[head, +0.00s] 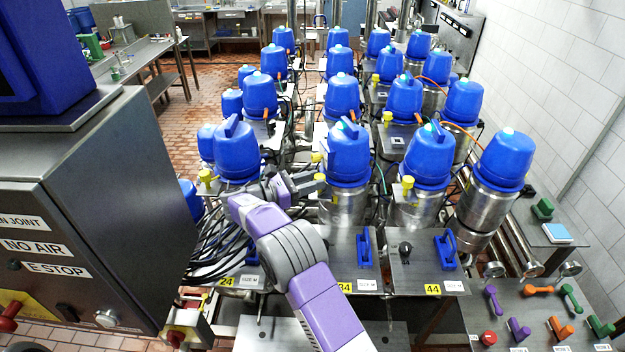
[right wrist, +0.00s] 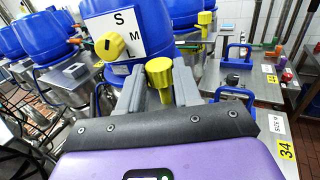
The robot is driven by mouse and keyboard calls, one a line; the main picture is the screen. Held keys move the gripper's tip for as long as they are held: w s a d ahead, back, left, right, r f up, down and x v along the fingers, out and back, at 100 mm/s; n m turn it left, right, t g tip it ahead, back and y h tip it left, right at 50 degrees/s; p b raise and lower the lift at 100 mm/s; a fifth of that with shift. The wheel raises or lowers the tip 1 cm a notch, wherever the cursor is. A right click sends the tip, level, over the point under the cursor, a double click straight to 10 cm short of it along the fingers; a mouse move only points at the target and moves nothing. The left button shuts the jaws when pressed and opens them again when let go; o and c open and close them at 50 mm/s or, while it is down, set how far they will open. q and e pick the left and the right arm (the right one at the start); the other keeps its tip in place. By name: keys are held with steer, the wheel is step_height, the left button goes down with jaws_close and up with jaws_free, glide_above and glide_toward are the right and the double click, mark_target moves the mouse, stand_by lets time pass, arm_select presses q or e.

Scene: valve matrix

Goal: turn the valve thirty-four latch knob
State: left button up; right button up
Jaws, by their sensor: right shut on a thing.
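Valve thirty-four (head: 349,150) is a blue-topped steel valve behind the plate marked 34 (head: 344,287). My right gripper (head: 314,182) is at its left side in the head view, with its fingers shut on a yellow latch knob (head: 320,177). The right wrist view shows the yellow latch knob (right wrist: 160,74) upright between the two grey fingers (right wrist: 159,86). Its lower part is hidden behind the gripper's dark edge. My left gripper is not in view.
Several other blue-topped valves stand in rows behind and to the right. Valve forty-four's plate (head: 430,275) with a blue handle (head: 446,250) is at the right. A steel cabinet (head: 90,200) stands at the left.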

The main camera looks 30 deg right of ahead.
steer(key=shift+w+m+g, duration=0.15)
steer(key=shift+m+g, duration=0.45)
steer(key=shift+g, duration=0.3)
steer(key=shift+w+m+g+y, duration=0.1)
steer(key=shift+m+g+y, duration=0.3)
steer(key=shift+m+g, duration=0.4)
steer(key=shift+r, duration=0.1)
steer(key=o, duration=1)
steer(key=shift+o, duration=0.2)
steer(key=shift+g, duration=0.3)
